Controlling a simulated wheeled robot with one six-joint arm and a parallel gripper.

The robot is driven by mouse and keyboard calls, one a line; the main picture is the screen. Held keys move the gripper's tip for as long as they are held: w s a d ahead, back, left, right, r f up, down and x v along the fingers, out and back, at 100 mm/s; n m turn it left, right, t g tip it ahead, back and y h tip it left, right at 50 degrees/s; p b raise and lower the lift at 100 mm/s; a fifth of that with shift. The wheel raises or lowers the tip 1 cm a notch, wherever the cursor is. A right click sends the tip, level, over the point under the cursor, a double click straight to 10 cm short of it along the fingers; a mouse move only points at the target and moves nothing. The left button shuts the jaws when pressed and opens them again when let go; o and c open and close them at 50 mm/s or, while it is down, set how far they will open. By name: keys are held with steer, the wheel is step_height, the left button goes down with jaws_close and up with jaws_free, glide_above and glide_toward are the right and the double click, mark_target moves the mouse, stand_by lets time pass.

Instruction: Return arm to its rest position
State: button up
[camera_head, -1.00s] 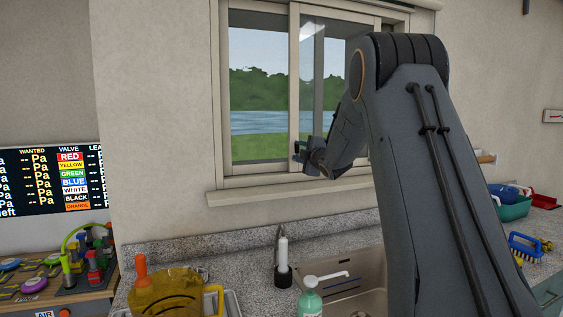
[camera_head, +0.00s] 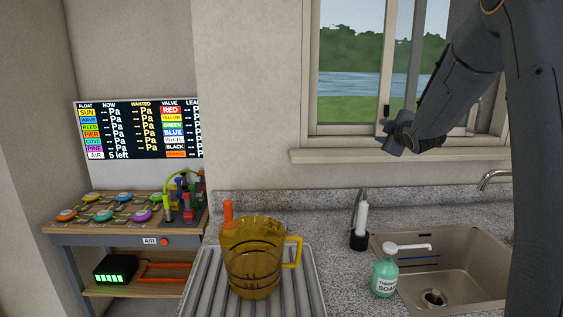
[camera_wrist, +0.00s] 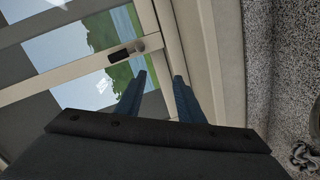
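My gripper (camera_head: 392,141) is in front of the window in the head view, raised above the counter and sink. In the wrist view my gripper (camera_wrist: 160,78) shows two blue fingers apart, with nothing between them. The window (camera_wrist: 105,60) lies beyond the fingertips there, with its dark latch near the top. In the head view the arm comes in from the right edge and bends down toward the window. I cannot tell how far the fingers are from the window frame.
The window sill (camera_head: 400,154) runs below my gripper. An amber pitcher (camera_head: 253,262) stands on a ribbed drainer (camera_head: 205,285). A soap bottle (camera_head: 384,275) stands beside the sink (camera_head: 480,262). A valve table (camera_head: 75,228) stands at left, below a pressure board (camera_head: 140,130).

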steer(key=s+a+f+m+g, duration=0.3)
steer(key=s+a+f, duration=0.2)
steer(key=s+f, duration=0.25)
steer(key=s+a+f+m+g, duration=0.35)
steer(key=s+a+f, duration=0.25)
steer(key=s, duration=0.3)
steer(key=shift+s+a+f+m+g+y, duration=0.15)
steer(key=shift+s+a+f+m+g, duration=1.45)
steer(key=shift+s, duration=3.05)
steer(key=shift+s+a+f+m+g+y, duration=0.25)
steer(key=shift+s+a+f+g, duration=0.85)
steer(key=shift+s+f, duration=2.55)
steer(key=shift+s+a+f+m+g+y, duration=0.1)
steer(key=shift+s+a+f+m+g, duration=1.2)
steer(key=shift+s, duration=4.4)
steer(key=shift+w+a+r+n, duration=0.1)
steer(key=shift+a+r+n, duration=0.1)
steer(key=shift+r+n, duration=0.15)
